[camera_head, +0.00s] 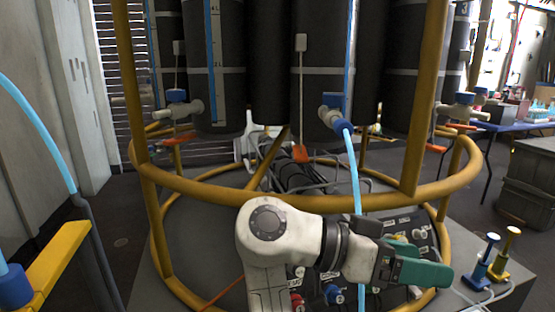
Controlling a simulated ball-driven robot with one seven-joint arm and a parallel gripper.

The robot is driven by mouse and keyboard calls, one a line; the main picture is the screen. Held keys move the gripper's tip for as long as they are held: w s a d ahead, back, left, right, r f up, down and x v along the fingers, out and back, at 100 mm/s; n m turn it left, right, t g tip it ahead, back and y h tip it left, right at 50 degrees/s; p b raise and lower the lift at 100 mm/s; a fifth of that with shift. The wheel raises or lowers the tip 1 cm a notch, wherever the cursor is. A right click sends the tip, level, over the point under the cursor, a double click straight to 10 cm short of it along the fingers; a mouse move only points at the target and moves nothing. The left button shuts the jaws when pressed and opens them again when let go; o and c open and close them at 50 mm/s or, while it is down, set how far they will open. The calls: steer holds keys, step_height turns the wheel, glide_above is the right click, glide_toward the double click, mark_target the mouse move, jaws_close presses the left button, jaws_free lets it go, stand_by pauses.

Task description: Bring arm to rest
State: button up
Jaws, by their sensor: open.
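My arm (280,236) rises at the bottom middle of the head view, bent at a white joint. Its dark wrist runs to the right and ends in my gripper (420,268), which has green fingers. The fingers point right, above the front right of the grey base, close to a panel (330,285) with several knobs and labels. The gap between the fingers is hard to make out, and I see nothing held there. The arm covers part of the panel and of the yellow ring.
A yellow tubular frame (300,200) surrounds black cylinders (219,70) with valves. A light blue hose (353,165) drops just behind my wrist. A blue plunger (488,256) and a yellow plunger (508,250) stand right of my gripper. A blue table (515,126) is far right.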

steer(key=s+d+f+n+t+y, duration=0.1)
steer(key=s+d+f+n+y, duration=0.15)
steer(key=d+f, duration=0.45)
steer(key=s+d+f+n+t+y, duration=0.1)
steer(key=s+d+f+n+y, duration=0.2)
steer(key=f, duration=0.8)
steer(key=s+d+f+n+y, duration=0.1)
steer(key=s+d+f+n, duration=0.2)
steer(key=d+f, duration=0.45)
steer(key=s+a+f+n+y, duration=0.3)
steer(key=s+a+f+y, duration=0.1)
steer(key=s+f, duration=0.4)
steer(key=s+a+f+n+y, duration=0.3)
steer(key=s+a+f+y, duration=0.3)
steer(key=s, duration=0.4)
step_height(320, 180, up, 28)
steer(key=d+h+p, duration=0.1)
steer(key=p, duration=2.8)
steer(key=shift+d, duration=0.2)
steer(key=shift+m, duration=0.25)
